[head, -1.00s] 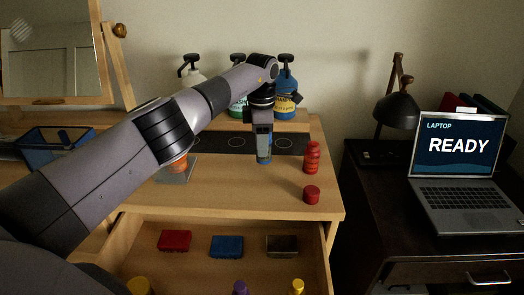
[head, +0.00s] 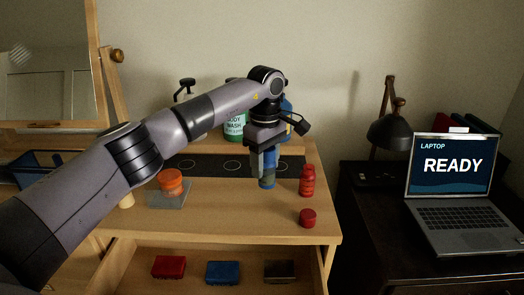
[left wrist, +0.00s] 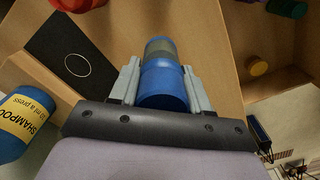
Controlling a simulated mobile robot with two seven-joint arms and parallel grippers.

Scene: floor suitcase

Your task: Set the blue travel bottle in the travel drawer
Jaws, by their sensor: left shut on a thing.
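The blue travel bottle (head: 268,172) stands about upright in my left gripper (head: 262,165), over the wooden dresser top near the dark strip. In the left wrist view the bottle (left wrist: 162,82) sits between the two grey fingers, and the left gripper (left wrist: 160,75) is shut on it. I cannot tell whether its base touches the top. The open drawer (head: 140,270) below the top holds a red box (head: 168,267), a blue box (head: 222,272) and a dark box (head: 279,271). My right gripper is not in view.
Pump bottles, one a green body wash (head: 235,124), stand behind. A laptop (head: 452,165) and lamp (head: 393,132) are on the dark desk at right.

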